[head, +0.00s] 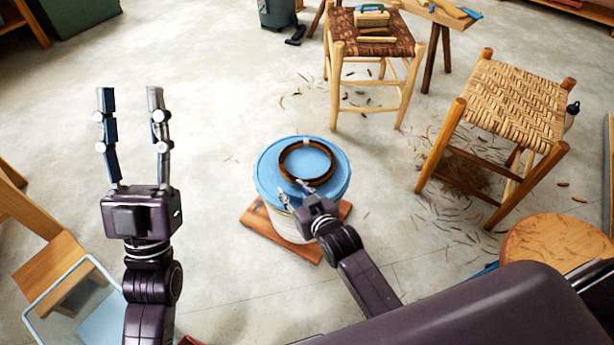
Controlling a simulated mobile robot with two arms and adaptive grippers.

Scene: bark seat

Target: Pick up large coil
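A large dark brown coil (332,162), shaped like a ring with a pale tie at its far side, lies flat on the blue lid (264,178) of a round pale bucket. My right gripper (291,187) is over the near edge of the lid, beside the near left part of the coil. Its fingers are apart and nothing shows between them. I cannot tell whether a fingertip touches the coil. My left gripper (131,92) is raised at the left, well away from the bucket, with its fingers wide apart and empty.
The bucket stands on a wooden board (256,221). A stool with a dark woven seat (371,32) and a chair with a pale woven seat (513,103) stand behind and right. Bark scraps litter the floor around them. A round wooden top (556,243) is at right.

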